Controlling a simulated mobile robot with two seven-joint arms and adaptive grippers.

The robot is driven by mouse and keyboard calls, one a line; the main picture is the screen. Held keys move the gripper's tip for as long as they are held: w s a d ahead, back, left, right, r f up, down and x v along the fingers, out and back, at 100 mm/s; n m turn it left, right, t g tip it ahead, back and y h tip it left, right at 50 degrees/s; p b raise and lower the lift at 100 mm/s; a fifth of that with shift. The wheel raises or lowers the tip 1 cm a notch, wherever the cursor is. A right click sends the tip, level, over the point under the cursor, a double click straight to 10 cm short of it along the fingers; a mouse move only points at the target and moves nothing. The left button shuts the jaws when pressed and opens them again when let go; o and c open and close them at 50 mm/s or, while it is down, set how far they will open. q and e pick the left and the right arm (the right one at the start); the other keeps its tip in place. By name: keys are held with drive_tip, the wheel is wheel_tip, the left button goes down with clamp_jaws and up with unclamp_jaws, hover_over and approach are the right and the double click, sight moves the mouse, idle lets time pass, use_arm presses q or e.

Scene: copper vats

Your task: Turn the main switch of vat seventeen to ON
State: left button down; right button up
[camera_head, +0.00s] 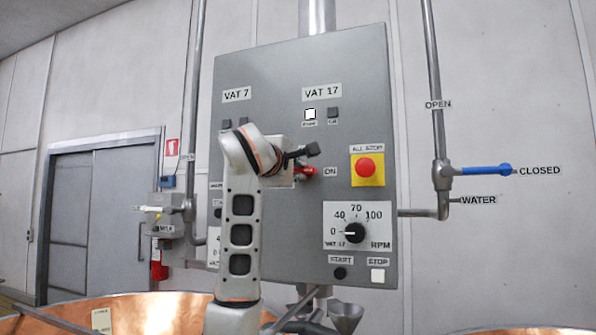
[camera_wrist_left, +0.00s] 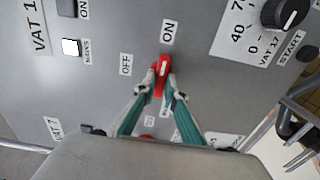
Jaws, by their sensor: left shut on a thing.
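The red main switch of vat seventeen (camera_wrist_left: 162,68) is on the grey panel, and its handle points toward the ON label (camera_wrist_left: 170,32). The OFF label (camera_wrist_left: 126,64) lies off to the handle's side. In the head view, the red switch (camera_head: 307,171) shows just left of ON, partly hidden by my arm. My left gripper (camera_wrist_left: 162,88) is shut on the switch handle, one finger on each side. A white lit lamp (camera_head: 310,113) sits under the VAT 17 label (camera_head: 322,91). My right gripper is not in view.
The panel (camera_head: 300,65) also carries a red stop button (camera_head: 367,168) on yellow, an RPM knob (camera_head: 354,233), and START and STOP buttons below. A water pipe with a blue valve lever (camera_head: 485,170) is at right. Copper vat rims (camera_head: 150,312) show at the bottom.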

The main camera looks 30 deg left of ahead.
use_arm(q)
drive_tip(key=c, duration=2.1)
unclamp_jaws()
drive_tip(key=shift+d, duration=0.1)
drive_tip(key=v, duration=1.2)
